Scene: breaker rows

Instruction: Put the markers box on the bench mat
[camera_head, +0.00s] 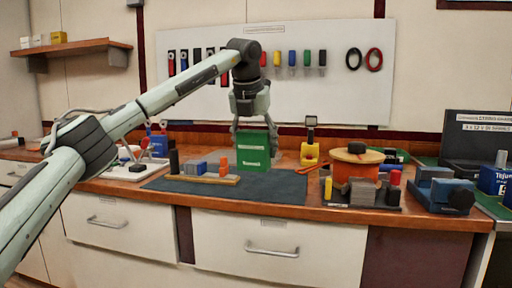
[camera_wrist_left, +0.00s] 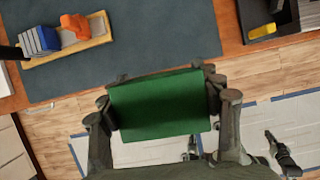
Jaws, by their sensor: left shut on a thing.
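The green box (camera_head: 253,152) with a pale label, which I take to be the markers box, is held upright by my left gripper (camera_head: 251,126). The gripper is shut on it from above, with a finger on each side. In the left wrist view the green box (camera_wrist_left: 160,104) sits between the fingers of the left gripper (camera_wrist_left: 162,112). The dark bench mat (camera_head: 270,194) lies on the bench top; the box shows over its back part in the head view. I cannot tell whether the box touches the mat. My right gripper is not seen.
A wooden strip with blue and orange blocks (camera_head: 203,178) lies on the mat's left part. An orange spool (camera_head: 357,166) stands right of the mat, with a yellow holder (camera_head: 309,150) behind. A white tray (camera_head: 134,170) is on the left. The mat's front and right are clear.

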